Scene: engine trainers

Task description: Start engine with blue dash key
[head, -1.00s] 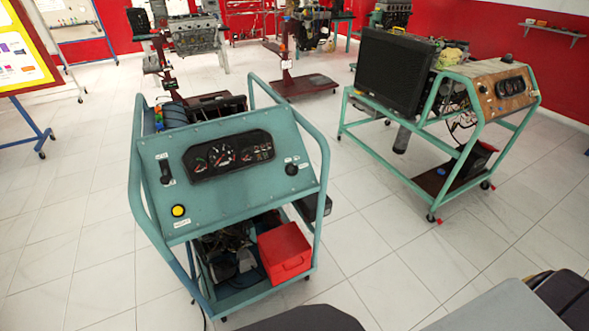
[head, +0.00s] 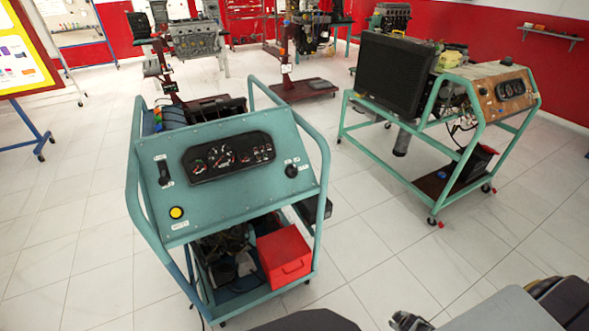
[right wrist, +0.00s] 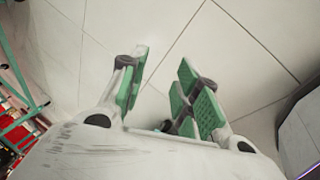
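The blue-green engine trainer (head: 225,205) stands in the front left of the head view. Its sloped dash carries a gauge cluster (head: 228,156), a black lever-like control (head: 164,172) on the left, a yellow button (head: 176,212) at the lower left and a dark round knob or key switch (head: 291,171) on the right. I cannot tell whether that switch holds a key. My right gripper (right wrist: 168,85) is open in the right wrist view, its green-padded fingers apart with only floor tiles between them. A small part of my right arm shows at the head view's bottom right. My left gripper is not visible.
A red box (head: 284,257) sits on the trainer's lower shelf. A second trainer with a wooden dash (head: 508,88) and a black radiator (head: 393,75) stands at the right. Engines on stands line the back. Tiled floor between the trainers is clear.

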